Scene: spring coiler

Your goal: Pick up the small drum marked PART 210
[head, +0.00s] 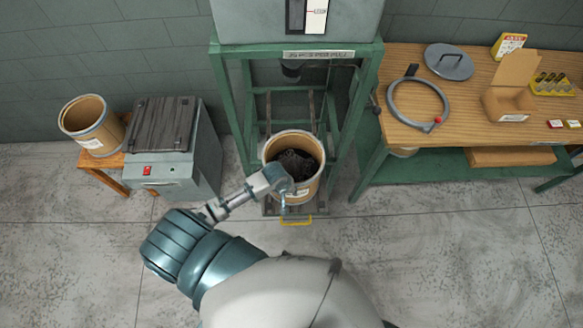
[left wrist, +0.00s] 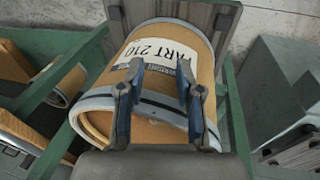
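The small tan drum (head: 310,187) stands open at the foot of the green frame, with dark material inside. In the left wrist view the drum (left wrist: 205,50) fills the middle, and its white label (left wrist: 150,65) reads PART 210. My left gripper (head: 285,200) is at the drum's near rim in the head view. In the left wrist view its two fingers (left wrist: 163,68) are spread apart, with the drum's wall and dark rim band showing between them. Whether they touch the drum is unclear. My right gripper is in neither view.
The green frame (head: 232,100) rises close around the drum. A platform with a yellow handle (head: 297,221) is under it. Another tan drum (head: 85,120) sits on a stool left of a grey machine (head: 175,175). A wooden bench (head: 440,125) stands right. Front floor is clear.

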